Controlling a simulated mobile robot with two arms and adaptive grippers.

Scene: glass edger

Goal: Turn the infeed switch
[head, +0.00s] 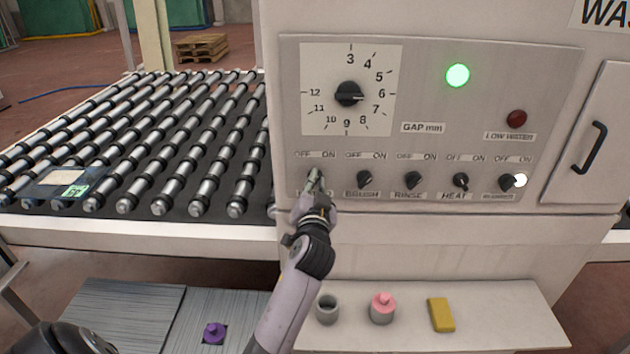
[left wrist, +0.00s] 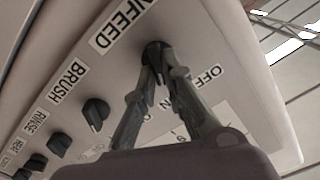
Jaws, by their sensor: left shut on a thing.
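The infeed switch is a black knob at the left end of the row of switches on the machine's front panel (head: 430,60). In the left wrist view the infeed switch (left wrist: 153,50) sits between my fingertips, below the INFEED label (left wrist: 118,22). My left gripper (head: 314,180) reaches up to the panel and is shut on the switch; it also shows in the left wrist view (left wrist: 163,72). The fingers hide most of the knob and its label in the head view, and I cannot tell which way it points. My right gripper is not in view.
To the right are the brush (head: 364,180), rinse (head: 413,180) and heat (head: 461,182) knobs and one more. A green lamp (head: 458,75) is lit. A roller conveyor (head: 150,140) lies left. Below, a shelf (head: 480,290) holds cups and a yellow block (head: 441,314).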

